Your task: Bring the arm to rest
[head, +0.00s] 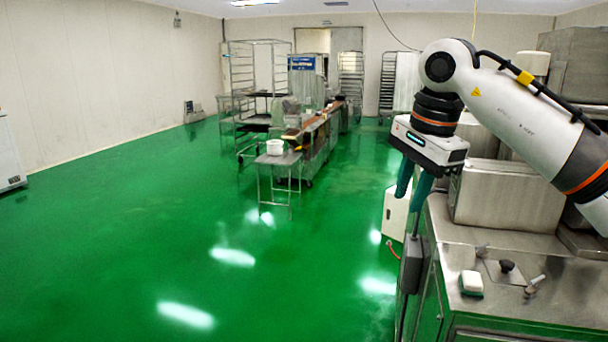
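My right arm comes in from the right edge and holds its gripper (409,200) in the air, pointing down. The gripper hangs in front of the left side of the steel machine (508,200), above its left edge in the picture. Its two teal fingers stand a little apart, with nothing seen between them. My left arm and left gripper are not in view.
A small white block with a green base (471,283) and a black knob (507,266) are on the machine's steel top. A grey box (412,262) hangs on its left side. A long worktable (318,140) and racks stand farther back. The green floor at left is clear.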

